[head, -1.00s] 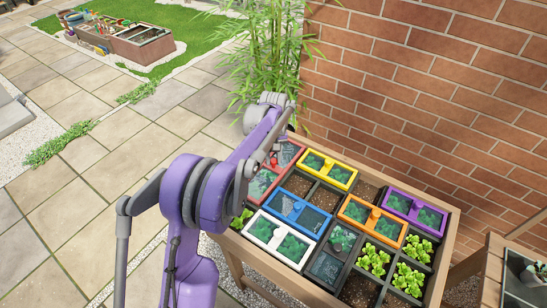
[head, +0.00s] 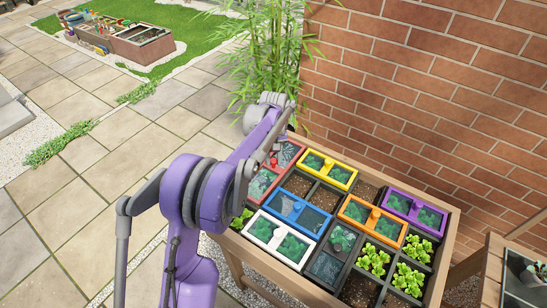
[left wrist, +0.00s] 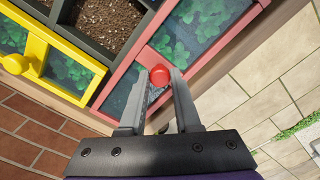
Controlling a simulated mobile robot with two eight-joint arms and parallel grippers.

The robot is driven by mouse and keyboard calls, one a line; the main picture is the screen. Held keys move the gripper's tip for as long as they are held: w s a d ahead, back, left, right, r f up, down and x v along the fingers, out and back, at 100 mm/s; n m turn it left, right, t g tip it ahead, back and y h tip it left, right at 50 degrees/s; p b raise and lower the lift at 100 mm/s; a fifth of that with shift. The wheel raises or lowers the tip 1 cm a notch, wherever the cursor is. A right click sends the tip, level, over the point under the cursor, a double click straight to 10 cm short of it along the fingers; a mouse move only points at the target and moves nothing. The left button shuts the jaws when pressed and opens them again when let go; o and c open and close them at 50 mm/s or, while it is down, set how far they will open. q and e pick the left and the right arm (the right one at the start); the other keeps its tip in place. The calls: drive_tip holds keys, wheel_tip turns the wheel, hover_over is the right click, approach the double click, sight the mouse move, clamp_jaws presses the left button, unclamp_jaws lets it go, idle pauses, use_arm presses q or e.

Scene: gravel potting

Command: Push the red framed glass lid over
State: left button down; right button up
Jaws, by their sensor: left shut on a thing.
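The red framed glass lid (head: 262,186) lies along the left edge of the planter in the head view, partly behind my left arm. Green plants show through its glass in the left wrist view (left wrist: 222,47). Its round red knob (left wrist: 160,75) sits on the frame's middle bar. My left gripper (left wrist: 160,80) is shut on this knob, one finger on each side. In the head view my own arm hides most of the left gripper. My right gripper is in neither view.
Yellow (head: 342,174), blue (head: 285,206), white (head: 264,228), orange (head: 388,226) and purple (head: 400,202) lids border the area. Bare soil (head: 298,184) shows between the yellow and blue lids. A brick wall (head: 430,90) stands behind the planter.

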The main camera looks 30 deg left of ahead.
use_arm(q)
drive_tip(key=shift+s, duration=0.1)
drive_tip(key=shift+s, duration=0.35)
drive_tip(key=s, duration=0.3)
drive_tip(key=s+b, duration=0.1)
drive_tip(key=s, duration=0.2)
drive_tip(key=s+b, duration=0.1)
drive_tip(key=s, duration=0.2)
drive_tip(key=shift+a, duration=0.4)
drive_tip(key=shift+s, duration=0.45)
drive_tip(key=c, duration=1)
unclamp_jaws()
drive_tip(key=o, duration=0.4)
drive_tip(key=shift+s, duration=0.15)
drive_tip(key=shift+r, duration=0.1)
